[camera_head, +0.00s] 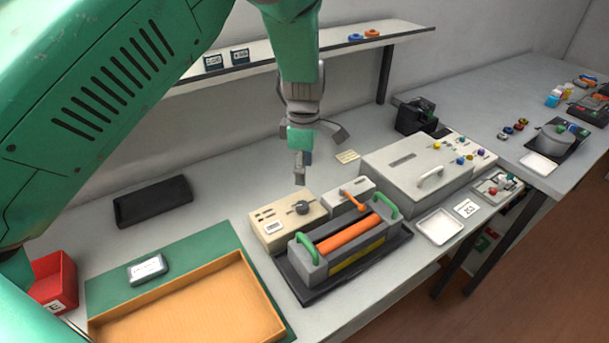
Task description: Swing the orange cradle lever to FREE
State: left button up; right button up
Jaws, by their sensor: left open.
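The orange lever (354,201) sits on a small beige box (342,195) behind the toner cradle. Its knob end points up and left, and its other end points down and right. The cradle (309,263) is grey and holds a cartridge with an orange roller (350,235) between two green handles. My left gripper (319,157) is open and empty, pointing down in the air above and behind the lever, apart from it. The lettering at the lever is too small to read. My right gripper is not in view.
A beige box with a dark knob (288,219) stands left of the lever. A larger beige machine (412,170) with a white handle stands to its right. An orange-lined tray (246,264) lies front left. A shelf (262,55) runs along the wall behind.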

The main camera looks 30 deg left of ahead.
aim_at(362, 207)
jog(key=k+l, duration=0.65)
jog(key=k, duration=0.25)
